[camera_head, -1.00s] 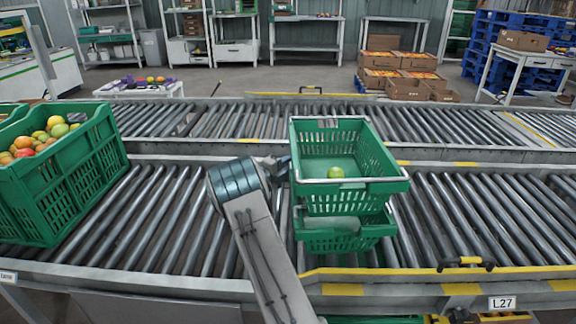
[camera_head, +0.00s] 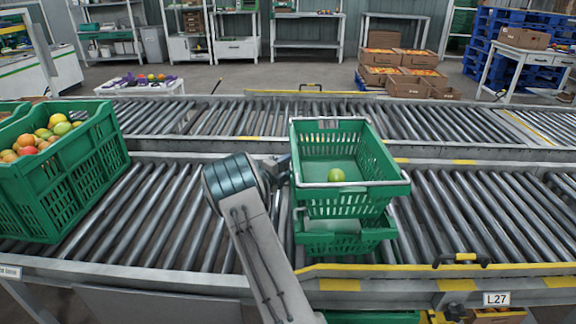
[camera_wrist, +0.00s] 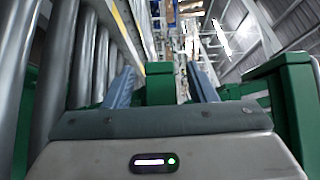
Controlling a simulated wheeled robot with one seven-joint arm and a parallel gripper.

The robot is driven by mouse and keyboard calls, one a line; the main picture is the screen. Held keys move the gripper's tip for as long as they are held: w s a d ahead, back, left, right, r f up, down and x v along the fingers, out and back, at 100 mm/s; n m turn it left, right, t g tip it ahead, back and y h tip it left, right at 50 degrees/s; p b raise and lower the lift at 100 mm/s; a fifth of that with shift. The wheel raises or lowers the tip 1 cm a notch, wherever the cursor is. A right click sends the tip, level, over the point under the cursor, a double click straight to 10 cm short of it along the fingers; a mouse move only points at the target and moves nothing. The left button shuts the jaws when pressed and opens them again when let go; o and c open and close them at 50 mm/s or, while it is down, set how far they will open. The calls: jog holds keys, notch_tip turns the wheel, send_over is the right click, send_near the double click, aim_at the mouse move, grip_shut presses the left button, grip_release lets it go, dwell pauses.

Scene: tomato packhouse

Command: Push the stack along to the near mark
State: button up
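The stack is two green slatted crates on the near roller conveyor. The upper crate (camera_head: 375,189) holds one green tomato (camera_head: 336,174); the lower crate (camera_head: 345,244) shows beneath it. Yellow marks lie on the near rail (camera_head: 340,285), with another farther right (camera_head: 457,285); I cannot tell which is the task's mark. My gripper (camera_head: 284,170) is at the left side of the upper crate, partly hidden by my arm. In the wrist view my fingers (camera_wrist: 162,86) stand apart, with a green part showing between them; whether they touch it is unclear.
A large green crate (camera_head: 65,182) of tomatoes stands on the rollers at the left. The rollers right of the stack are free. A second conveyor runs behind.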

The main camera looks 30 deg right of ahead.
jog(key=p+v, duration=0.3)
jog(key=v, duration=1)
jog(key=shift+s+a, duration=0.15)
jog(key=shift+a, duration=0.15)
